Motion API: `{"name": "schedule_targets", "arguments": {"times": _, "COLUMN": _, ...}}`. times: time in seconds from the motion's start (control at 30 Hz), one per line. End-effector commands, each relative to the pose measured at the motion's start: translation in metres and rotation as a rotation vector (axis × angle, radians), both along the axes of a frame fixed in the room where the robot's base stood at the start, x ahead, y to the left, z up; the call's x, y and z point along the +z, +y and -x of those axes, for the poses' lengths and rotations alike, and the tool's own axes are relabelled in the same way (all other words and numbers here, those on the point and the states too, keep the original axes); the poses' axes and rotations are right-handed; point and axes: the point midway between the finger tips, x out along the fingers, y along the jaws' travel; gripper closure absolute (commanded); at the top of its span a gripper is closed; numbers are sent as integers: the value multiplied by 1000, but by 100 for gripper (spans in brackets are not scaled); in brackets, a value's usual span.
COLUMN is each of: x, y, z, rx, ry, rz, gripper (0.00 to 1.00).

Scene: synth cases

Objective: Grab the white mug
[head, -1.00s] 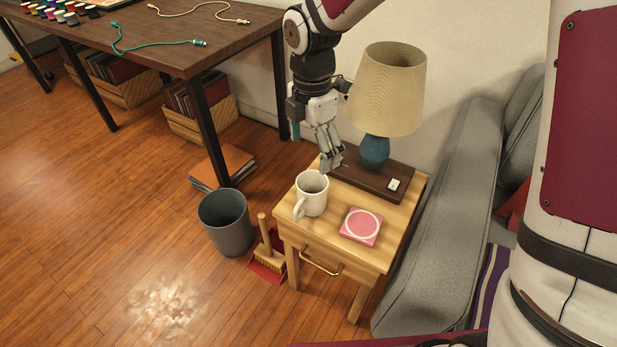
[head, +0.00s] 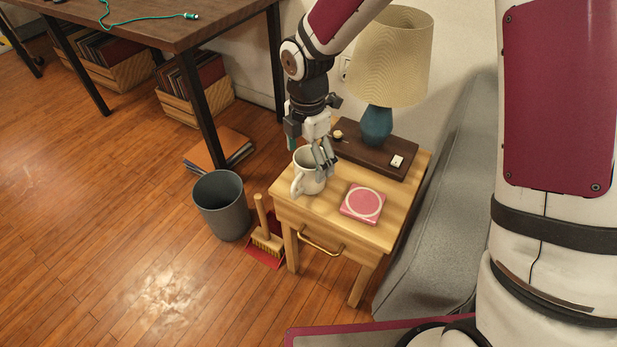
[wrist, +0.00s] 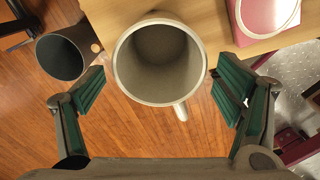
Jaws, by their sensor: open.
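The white mug (head: 306,178) stands upright at the left part of the small wooden side table (head: 330,213), its handle towards the front left. My gripper (head: 324,170) is at the mug's right side in the head view and hides part of it. In the wrist view, the mug (wrist: 159,84) is seen from above, empty, between the two green-padded fingers of my gripper (wrist: 160,92). The fingers are spread wide with a gap on each side of the mug. The handle points to the bottom of that view.
A pink box with a white ring (head: 363,204) lies right of the mug. A lamp (head: 378,120) stands on a dark board (head: 372,158) at the back. A grey bin (head: 223,208) and a brush with a red dustpan (head: 266,238) are on the floor to the left.

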Motion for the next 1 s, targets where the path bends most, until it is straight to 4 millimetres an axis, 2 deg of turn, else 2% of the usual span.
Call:
{"name": "schedule_targets", "arguments": {"times": 0.1, "x": -21, "y": 0, "z": 0, "rx": 0, "ry": 1, "rz": 1, "gripper": 15}}
{"name": "schedule_targets", "arguments": {"times": 0.2, "x": -30, "y": 0, "z": 0, "rx": 0, "ry": 1, "rz": 1, "gripper": 15}}
{"name": "schedule_targets", "arguments": {"times": 0.43, "x": -30, "y": 0, "z": 0, "rx": -1, "ry": 0, "rz": 0, "gripper": 15}}
{"name": "schedule_targets", "arguments": {"times": 0.47, "x": -30, "y": 0, "z": 0, "rx": -1, "ry": 0, "rz": 0, "gripper": 19}}
{"name": "schedule_targets", "arguments": {"times": 0.7, "x": -30, "y": 0, "z": 0, "rx": -1, "ry": 0, "rz": 0, "gripper": 74}}
{"name": "schedule_targets", "arguments": {"times": 1.0, "x": -29, "y": 0, "z": 0, "rx": -1, "ry": -1, "rz": 0, "gripper": 75}}
